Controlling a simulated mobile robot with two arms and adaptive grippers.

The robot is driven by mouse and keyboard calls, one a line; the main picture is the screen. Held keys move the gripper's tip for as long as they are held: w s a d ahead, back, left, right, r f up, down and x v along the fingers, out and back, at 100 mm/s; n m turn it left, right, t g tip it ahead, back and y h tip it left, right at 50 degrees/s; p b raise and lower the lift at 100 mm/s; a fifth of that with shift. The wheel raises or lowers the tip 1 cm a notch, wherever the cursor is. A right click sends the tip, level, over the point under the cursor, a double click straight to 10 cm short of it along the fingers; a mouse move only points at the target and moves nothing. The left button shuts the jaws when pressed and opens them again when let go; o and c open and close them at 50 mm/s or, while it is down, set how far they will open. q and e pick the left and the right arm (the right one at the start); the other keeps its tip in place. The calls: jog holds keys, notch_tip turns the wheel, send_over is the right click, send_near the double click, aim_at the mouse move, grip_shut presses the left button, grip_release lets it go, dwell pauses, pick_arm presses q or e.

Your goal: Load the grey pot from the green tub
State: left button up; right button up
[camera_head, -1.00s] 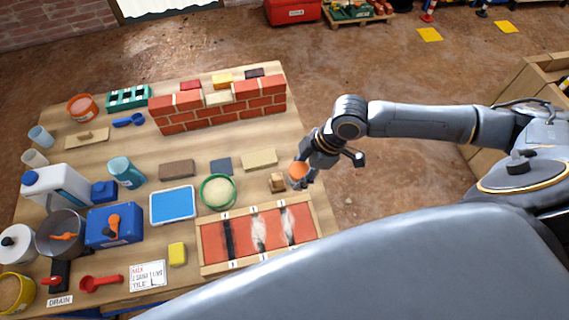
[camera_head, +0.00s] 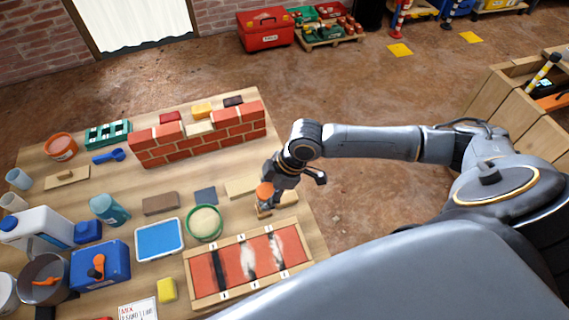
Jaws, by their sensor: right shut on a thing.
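The grey pot (camera_head: 36,291) stands at the left side of the workbench with an orange tool in it. The green tub (camera_head: 205,222), round and filled with a pale, sandy material, stands near the bench's middle. My right gripper (camera_head: 265,203) is to the right of the tub, low over the bench by a small tan wooden piece (camera_head: 263,212). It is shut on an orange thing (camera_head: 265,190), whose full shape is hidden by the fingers. My left gripper is out of view.
A low brick wall (camera_head: 198,137) stands at the back of the bench. A framed red panel (camera_head: 207,271) lies in front of the tub. A blue tray (camera_head: 160,239) and brown block (camera_head: 160,203) lie left of it.

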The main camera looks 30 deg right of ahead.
jog(key=w+a+f+p, duration=0.1)
jog(key=w+a, duration=0.3)
jog(key=a, duration=0.5)
jog(key=w+a+f+p, duration=0.1)
jog(key=w+a, duration=0.3)
jog(key=a, duration=0.4)
jog(key=f+b, duration=0.6)
jog(key=shift+s+a+f, duration=0.15)
jog(key=shift+s+f, duration=0.05)
jog(key=shift+s, duration=0.05)
jog(key=shift+f+b, duration=0.45)
jog(key=shift+f, duration=0.05)
jog(key=shift+s+f+p, duration=0.1)
jog(key=shift+p, duration=0.2)
dwell(1.6)
notch_tip(320, 180, up, 7)
jog(key=p, duration=0.7)
jog(key=shift+p, duration=0.3)
